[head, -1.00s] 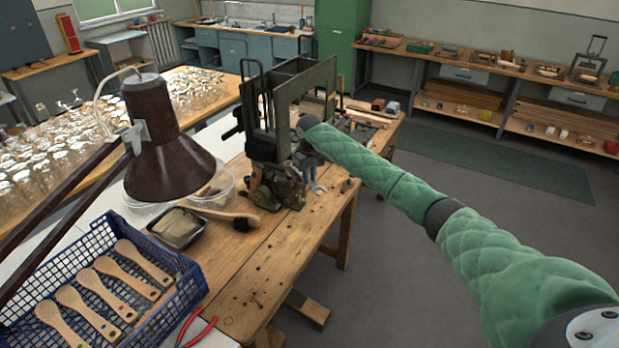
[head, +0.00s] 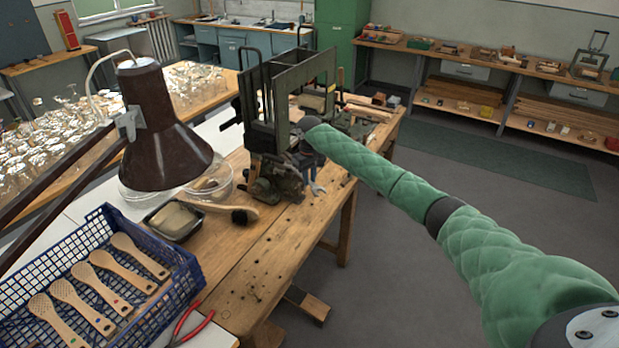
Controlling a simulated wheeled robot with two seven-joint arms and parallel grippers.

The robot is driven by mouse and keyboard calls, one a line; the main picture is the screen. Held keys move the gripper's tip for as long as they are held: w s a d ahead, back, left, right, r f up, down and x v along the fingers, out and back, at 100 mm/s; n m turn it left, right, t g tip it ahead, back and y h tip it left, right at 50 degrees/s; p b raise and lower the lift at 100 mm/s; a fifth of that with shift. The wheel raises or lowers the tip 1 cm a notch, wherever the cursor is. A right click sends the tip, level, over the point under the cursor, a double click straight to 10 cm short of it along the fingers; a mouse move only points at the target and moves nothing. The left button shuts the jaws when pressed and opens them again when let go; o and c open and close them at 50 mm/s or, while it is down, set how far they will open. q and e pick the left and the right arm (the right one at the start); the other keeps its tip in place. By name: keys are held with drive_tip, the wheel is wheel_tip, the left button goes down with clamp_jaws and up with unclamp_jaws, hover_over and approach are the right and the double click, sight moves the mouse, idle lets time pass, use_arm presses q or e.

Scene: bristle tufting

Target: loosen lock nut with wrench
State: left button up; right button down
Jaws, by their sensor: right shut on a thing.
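My right arm, in a green quilted sleeve, reaches from the lower right to the dark machine (head: 308,82) on the wooden bench. My right gripper (head: 311,172) is small and dark at the machine's lower right side. It is shut on a slim grey metal piece, which looks like the wrench (head: 317,187). The lock nut cannot be made out, and I cannot tell whether the wrench touches it. My left gripper is not in view.
A brown lamp (head: 165,135) stands at the left above a blue crate (head: 185,265) of wooden brush backs. Floor is free at the right.

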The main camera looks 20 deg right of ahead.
drive_tip(key=shift+p, duration=0.35)
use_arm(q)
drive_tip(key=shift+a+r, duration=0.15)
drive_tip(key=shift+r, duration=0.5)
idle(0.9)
